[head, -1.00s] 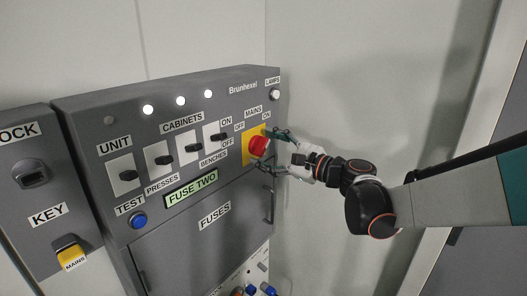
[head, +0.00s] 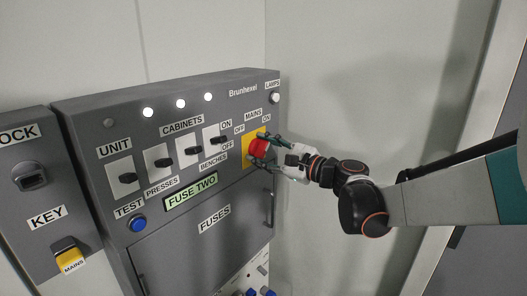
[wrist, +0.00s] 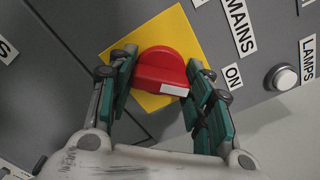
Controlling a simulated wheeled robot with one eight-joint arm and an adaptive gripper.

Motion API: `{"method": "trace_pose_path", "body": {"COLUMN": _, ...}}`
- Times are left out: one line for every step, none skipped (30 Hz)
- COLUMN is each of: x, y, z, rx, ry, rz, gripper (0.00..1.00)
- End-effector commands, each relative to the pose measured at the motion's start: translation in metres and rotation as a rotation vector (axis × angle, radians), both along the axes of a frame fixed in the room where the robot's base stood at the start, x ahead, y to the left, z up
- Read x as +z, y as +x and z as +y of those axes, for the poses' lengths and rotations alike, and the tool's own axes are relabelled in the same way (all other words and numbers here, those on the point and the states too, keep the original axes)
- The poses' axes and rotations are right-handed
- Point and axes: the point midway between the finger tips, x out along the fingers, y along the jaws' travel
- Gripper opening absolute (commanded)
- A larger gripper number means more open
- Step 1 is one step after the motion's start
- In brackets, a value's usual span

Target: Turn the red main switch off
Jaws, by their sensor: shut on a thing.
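The red main switch (head: 258,147) is a knob on a yellow plate (head: 248,155) at the right of the grey panel, under the MAINS label. In the wrist view the red knob (wrist: 160,66) has a white mark on its near edge, toward the lower right, on the side of the ON label (wrist: 233,76). My gripper (head: 266,150) reaches it from the right. In the wrist view its two green-sided fingers stand on either side of the knob, and it is shut on the knob. The knob's lower sides are partly hidden by the fingers.
Several black toggles, such as the one by BENCHES (head: 219,140), sit left of the switch. A LAMPS button (head: 275,97) is above right. The FUSES door (head: 205,235), with a handle (head: 268,208), lies below. A pale wall is right of the panel.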

Motion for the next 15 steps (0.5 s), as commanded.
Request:
{"method": "trace_pose_path", "body": {"x": 0.0, "y": 0.0, "z": 0.0002, "rx": 0.0, "ry": -0.006, "rz": -0.007, "gripper": 0.22}}
{"method": "trace_pose_path", "body": {"x": 0.0, "y": -0.0001, "z": 0.0001, "rx": 0.0, "ry": -0.01, "rz": -0.013, "gripper": 0.22}}
{"method": "trace_pose_path", "body": {"x": 0.0001, "y": -0.0002, "z": 0.0001, "rx": 0.001, "ry": -0.019, "rz": -0.023, "gripper": 0.22}}
{"method": "trace_pose_path", "body": {"x": 0.0001, "y": -0.0002, "z": 0.0001, "rx": 0.001, "ry": -0.026, "rz": -0.033, "gripper": 0.22}}
{"method": "trace_pose_path", "body": {"x": 0.0001, "y": -0.0002, "z": 0.0001, "rx": 0.001, "ry": -0.034, "rz": -0.043, "gripper": 0.22}}
{"method": "trace_pose_path", "body": {"x": 0.0002, "y": -0.0002, "z": 0.0001, "rx": 0.001, "ry": -0.047, "rz": -0.059, "gripper": 0.22}}
{"method": "trace_pose_path", "body": {"x": 0.0002, "y": -0.0002, "z": 0.0001, "rx": 0.001, "ry": -0.058, "rz": -0.074, "gripper": 0.22}}
{"method": "trace_pose_path", "body": {"x": 0.0002, "y": -0.0002, "z": 0.0001, "rx": 0.001, "ry": -0.07, "rz": -0.089, "gripper": 0.22}}
{"method": "trace_pose_path", "body": {"x": 0.0002, "y": -0.0002, "z": 0.0001, "rx": 0.001, "ry": -0.087, "rz": -0.111, "gripper": 0.22}}
{"method": "trace_pose_path", "body": {"x": 0.0003, "y": -0.0002, "z": 0.0002, "rx": 0.001, "ry": -0.101, "rz": -0.129, "gripper": 0.22}}
{"method": "trace_pose_path", "body": {"x": 0.0003, "y": -0.0002, "z": 0.0002, "rx": 0.001, "ry": -0.116, "rz": -0.148, "gripper": 0.22}}
{"method": "trace_pose_path", "body": {"x": 0.0004, "y": -0.0002, "z": 0.0001, "rx": 0.001, "ry": -0.137, "rz": -0.175, "gripper": 0.22}}
{"method": "trace_pose_path", "body": {"x": 0.0004, "y": -0.0002, "z": 0.0001, "rx": 0.001, "ry": -0.154, "rz": -0.196, "gripper": 0.22}}
{"method": "trace_pose_path", "body": {"x": 0.0004, "y": -0.0002, "z": 0.0001, "rx": 0.001, "ry": -0.17, "rz": -0.217, "gripper": 0.22}}
{"method": "trace_pose_path", "body": {"x": 0.0004, "y": -0.0001, "z": 0.0001, "rx": 0.001, "ry": -0.194, "rz": -0.247, "gripper": 0.22}}
